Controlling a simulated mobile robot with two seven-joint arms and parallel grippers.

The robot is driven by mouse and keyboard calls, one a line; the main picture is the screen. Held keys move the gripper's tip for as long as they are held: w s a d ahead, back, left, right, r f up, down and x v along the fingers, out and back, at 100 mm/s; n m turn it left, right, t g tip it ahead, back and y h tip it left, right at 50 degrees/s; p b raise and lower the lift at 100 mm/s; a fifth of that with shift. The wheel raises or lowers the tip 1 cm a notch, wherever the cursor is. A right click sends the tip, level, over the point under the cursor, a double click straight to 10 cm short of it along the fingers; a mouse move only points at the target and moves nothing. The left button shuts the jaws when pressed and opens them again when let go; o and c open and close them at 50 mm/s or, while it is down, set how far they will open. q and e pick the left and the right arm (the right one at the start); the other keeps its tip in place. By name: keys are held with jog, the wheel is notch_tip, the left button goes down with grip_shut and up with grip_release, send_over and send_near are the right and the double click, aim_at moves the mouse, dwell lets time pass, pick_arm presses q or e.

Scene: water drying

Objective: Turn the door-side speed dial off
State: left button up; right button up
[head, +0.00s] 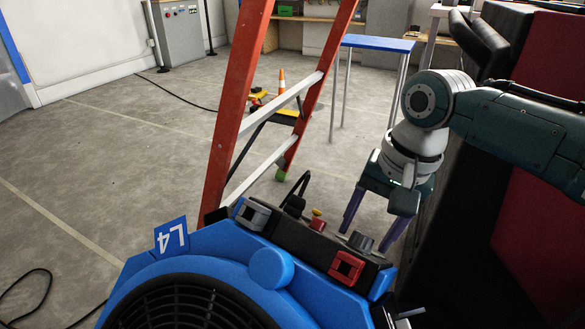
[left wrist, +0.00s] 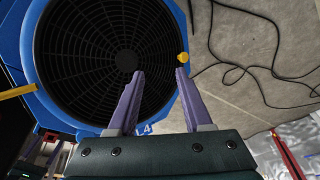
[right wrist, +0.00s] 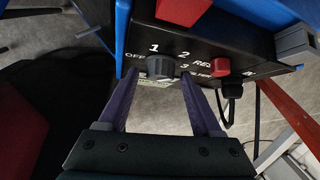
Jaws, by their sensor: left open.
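A dark grey speed dial (right wrist: 160,66) sits on the black control panel (right wrist: 225,45) of a blue fan, with OFF, 1, 2 and 3 printed around it. The dial also shows in the head view (head: 361,241). I cannot tell where its pointer stands. My right gripper (right wrist: 159,76) is open, its purple fingertips on either side of the dial; contact is not clear. It comes down from above right in the head view (head: 367,232). My left gripper (left wrist: 158,76) is open and empty in front of the round black fan grille (left wrist: 100,45). It is not in the head view.
The blue fan housing (head: 210,240) carries an L4 tag (head: 171,238) and red switches (head: 346,267). An orange stepladder (head: 240,90) stands behind it. A black and red block (head: 535,220) stands close at the right. Cables (left wrist: 255,70) lie on the floor, which is open at left.

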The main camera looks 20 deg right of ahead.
grip_shut()
dwell(0.3)
